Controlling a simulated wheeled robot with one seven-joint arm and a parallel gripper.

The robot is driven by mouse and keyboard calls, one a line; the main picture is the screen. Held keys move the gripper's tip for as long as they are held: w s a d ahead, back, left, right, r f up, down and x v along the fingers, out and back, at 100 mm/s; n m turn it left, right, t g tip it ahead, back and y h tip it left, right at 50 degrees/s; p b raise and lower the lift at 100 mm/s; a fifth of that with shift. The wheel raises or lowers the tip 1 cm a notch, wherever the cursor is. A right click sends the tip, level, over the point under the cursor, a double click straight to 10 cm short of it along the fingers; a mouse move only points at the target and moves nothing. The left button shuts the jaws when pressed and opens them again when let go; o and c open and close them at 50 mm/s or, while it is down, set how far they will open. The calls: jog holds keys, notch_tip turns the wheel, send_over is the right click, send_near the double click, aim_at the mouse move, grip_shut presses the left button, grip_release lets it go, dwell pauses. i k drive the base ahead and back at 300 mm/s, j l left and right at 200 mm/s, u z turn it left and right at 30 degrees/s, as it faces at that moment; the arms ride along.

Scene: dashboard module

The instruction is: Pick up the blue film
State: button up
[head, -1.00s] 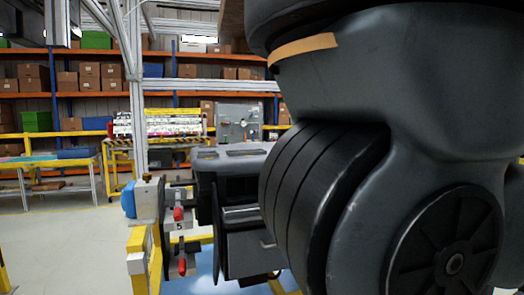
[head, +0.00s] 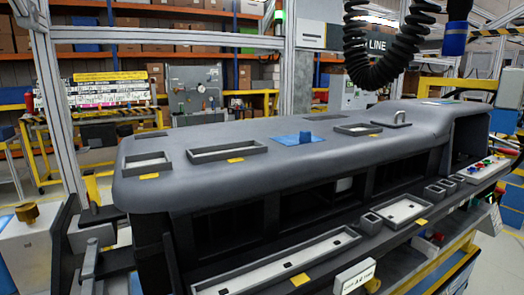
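The blue film (head: 285,140) lies flat on top of the grey dashboard module (head: 300,178), near the middle of its upper surface. A small darker blue raised piece (head: 305,136) stands on it or is part of it; I cannot tell which. Nothing covers the film from above. My gripper is not in the head view, so whether it holds anything is hidden.
Shallow trays sit on the dashboard top left (head: 222,152) and right (head: 358,130) of the film. A metal handle (head: 392,119) stands farther right. A black coiled hose (head: 380,50) hangs above. A ledge with a long tray (head: 280,262) runs along the front.

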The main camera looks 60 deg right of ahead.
aim_at(305, 136)
jog(key=z, duration=0.9)
jog(key=k+j, duration=0.1)
jog(key=j, duration=0.75)
